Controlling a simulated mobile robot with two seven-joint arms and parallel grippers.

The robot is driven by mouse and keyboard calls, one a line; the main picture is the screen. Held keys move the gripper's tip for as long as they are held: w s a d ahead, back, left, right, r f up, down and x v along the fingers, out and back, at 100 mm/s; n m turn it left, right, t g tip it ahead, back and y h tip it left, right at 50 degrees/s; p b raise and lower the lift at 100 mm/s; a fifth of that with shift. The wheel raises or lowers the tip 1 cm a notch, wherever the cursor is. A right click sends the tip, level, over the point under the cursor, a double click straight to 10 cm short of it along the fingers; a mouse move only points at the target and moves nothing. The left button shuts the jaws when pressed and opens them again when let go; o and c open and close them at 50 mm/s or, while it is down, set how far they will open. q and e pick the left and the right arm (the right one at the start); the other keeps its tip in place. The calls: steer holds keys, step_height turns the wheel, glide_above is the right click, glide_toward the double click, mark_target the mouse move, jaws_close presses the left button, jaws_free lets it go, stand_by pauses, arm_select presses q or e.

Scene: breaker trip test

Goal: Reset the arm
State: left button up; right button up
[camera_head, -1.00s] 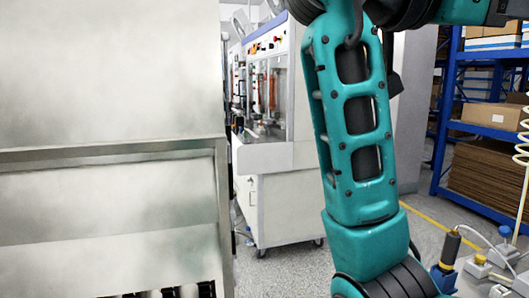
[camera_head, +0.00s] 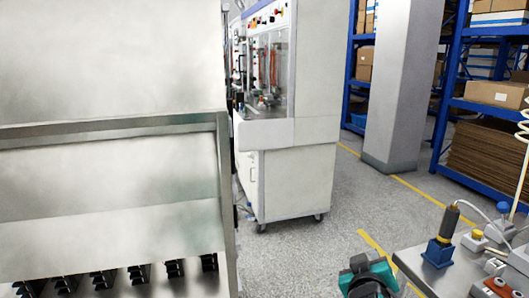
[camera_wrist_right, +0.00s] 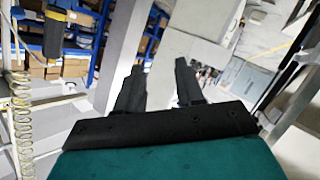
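My right arm shows only as a teal and black piece (camera_head: 370,278) at the bottom of the head view. In the right wrist view my right gripper (camera_wrist_right: 160,66) has its two black fingers apart, with nothing between them. My left gripper is in neither current view. A large metal enclosure (camera_head: 110,160) fills the left of the head view. A row of several black parts (camera_head: 135,274) sits along its lower edge, cut off by the frame.
A workbench (camera_head: 440,272) at the lower right carries a soldering-type tool in a blue stand (camera_head: 440,250) and small boxes with buttons. A white machine cabinet (camera_head: 290,180), a pillar (camera_head: 398,90) and blue shelving (camera_head: 455,110) stand behind. Grey floor lies clear between.

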steer(key=s+a+f+g+y, duration=0.1)
steer(key=s+a+f+y, duration=0.1)
steer(key=s+f, duration=0.8)
steer(key=s+a+f+g+y, duration=0.1)
steer(key=s+f+y, duration=0.4)
steer(key=s+f, duration=0.5)
steer(key=s+g, duration=0.1)
steer(key=s, duration=0.2)
steer(key=shift+s+a, duration=0.2)
steer(key=shift+a, duration=0.2)
steer(key=shift+f, duration=0.1)
